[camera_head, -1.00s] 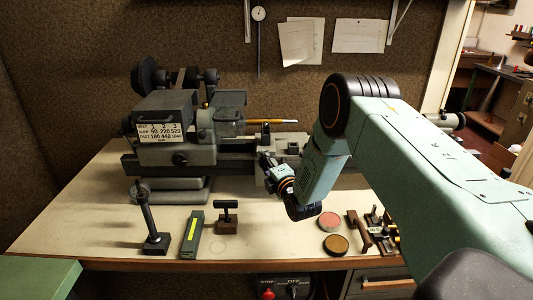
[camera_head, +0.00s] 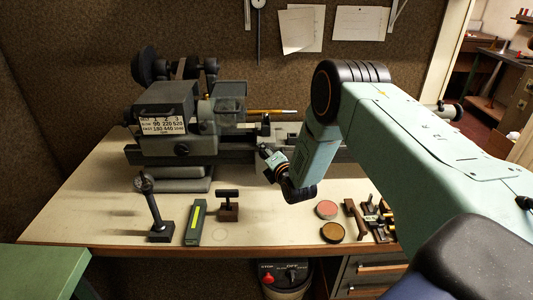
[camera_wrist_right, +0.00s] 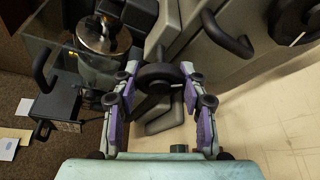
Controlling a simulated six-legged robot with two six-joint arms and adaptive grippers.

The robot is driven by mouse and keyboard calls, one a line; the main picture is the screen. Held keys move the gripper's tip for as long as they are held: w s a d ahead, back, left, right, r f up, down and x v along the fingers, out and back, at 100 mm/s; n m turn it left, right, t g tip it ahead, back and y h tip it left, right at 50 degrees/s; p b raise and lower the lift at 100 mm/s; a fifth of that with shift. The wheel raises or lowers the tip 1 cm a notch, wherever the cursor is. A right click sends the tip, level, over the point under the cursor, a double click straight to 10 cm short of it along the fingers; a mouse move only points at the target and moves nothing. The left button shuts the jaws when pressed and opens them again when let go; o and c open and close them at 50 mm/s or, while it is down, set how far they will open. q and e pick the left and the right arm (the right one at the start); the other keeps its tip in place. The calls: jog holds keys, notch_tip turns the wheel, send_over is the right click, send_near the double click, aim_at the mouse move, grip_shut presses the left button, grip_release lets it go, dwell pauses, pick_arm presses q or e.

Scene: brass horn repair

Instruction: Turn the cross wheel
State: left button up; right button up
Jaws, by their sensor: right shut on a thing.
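In the right wrist view, a black rounded part that looks like the rim of the cross wheel (camera_wrist_right: 158,73) sits between the fingertips of my right gripper (camera_wrist_right: 160,84). The two purple-padded fingers touch it from both sides, shut on it. In the head view my right gripper (camera_head: 268,157) is at the front of the grey lathe (camera_head: 180,145), right of its headstock. It is small there, and the wheel is hard to make out. My left gripper is not in view.
On the bench (camera_head: 105,205) stand a black post tool (camera_head: 154,210), a green box with a yellow stripe (camera_head: 195,224), a small T-handled block (camera_head: 228,205) and two round tins (camera_head: 333,231). The bench's front middle is fairly clear.

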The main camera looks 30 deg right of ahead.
jog(key=shift+w+r, duration=0.1)
jog(key=shift+r, duration=0.05)
jog(key=o, duration=1.2)
jog(key=shift+c, duration=0.2)
jog(key=v, duration=1.2)
